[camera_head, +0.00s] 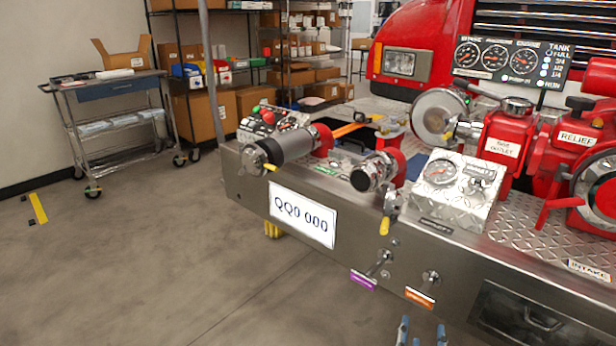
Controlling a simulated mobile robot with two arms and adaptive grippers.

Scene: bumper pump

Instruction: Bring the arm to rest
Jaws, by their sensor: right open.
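My right gripper (421,334) shows only as two bluish fingertips at the bottom edge of the head view. The tips are apart with nothing visible between them; the rest of the gripper and its arm are out of frame. In the picture the tips lie below the front face of the steel bumper (318,258), under the orange-labelled handle (428,283). I cannot tell how far they are from the bumper. My left gripper is not in view.
The bumper carries a red pump (504,143), a gauge panel (509,61), hose outlets (373,173) and a control box (452,187). A drawer-like recess (530,318) is at lower right. A cart (110,115) and shelves stand behind.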

